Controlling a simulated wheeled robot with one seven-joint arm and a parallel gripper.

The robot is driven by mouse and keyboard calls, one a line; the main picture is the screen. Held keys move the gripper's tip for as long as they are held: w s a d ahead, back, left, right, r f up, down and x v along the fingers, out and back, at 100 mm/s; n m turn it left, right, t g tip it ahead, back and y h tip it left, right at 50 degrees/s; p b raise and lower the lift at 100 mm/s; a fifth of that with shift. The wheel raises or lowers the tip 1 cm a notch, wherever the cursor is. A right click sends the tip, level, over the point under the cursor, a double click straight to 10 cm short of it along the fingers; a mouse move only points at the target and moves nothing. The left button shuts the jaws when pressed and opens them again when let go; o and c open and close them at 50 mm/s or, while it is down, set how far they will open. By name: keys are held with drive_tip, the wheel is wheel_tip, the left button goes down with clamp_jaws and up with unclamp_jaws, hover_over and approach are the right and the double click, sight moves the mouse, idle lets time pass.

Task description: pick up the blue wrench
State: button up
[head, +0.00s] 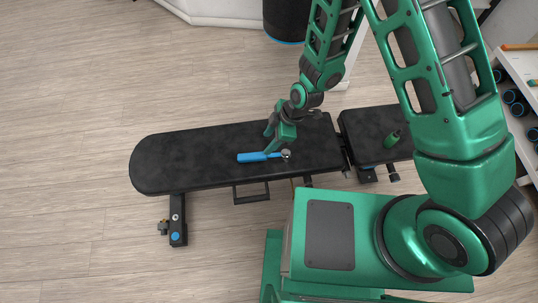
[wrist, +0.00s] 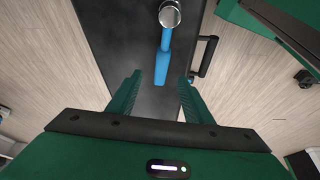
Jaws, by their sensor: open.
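The blue wrench (head: 255,157) lies on the black padded bench (head: 170,162), its blue handle pointing left and its metal head to the right in the head view. In the wrist view the handle (wrist: 164,58) runs down from the round metal head at the top edge. My gripper (head: 277,142) is over the bench at the wrench. In the wrist view its two green fingers (wrist: 160,80) are apart, and the handle's end appears between their tips. Nothing is held. How far the fingertips are above the handle is not clear.
A green object (head: 392,139) lies on the shorter bench pad to the right. A rack (head: 520,85) with dark round-ended items stands at the right edge. A dark cylinder (head: 287,18) is at the top. The floor left of the bench is clear.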

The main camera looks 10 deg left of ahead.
hover_over(256, 154)
drive_tip(key=d, duration=0.3)
wheel_tip(256, 154, down, 5)
drive_tip(key=shift+a+r, duration=0.15)
drive_tip(key=shift+x, duration=3.25)
drive_tip(key=shift+w+a, duration=0.1)
drive_tip(key=shift+a, duration=0.05)
drive_tip(key=shift+r, duration=0.1)
clamp_jaws()
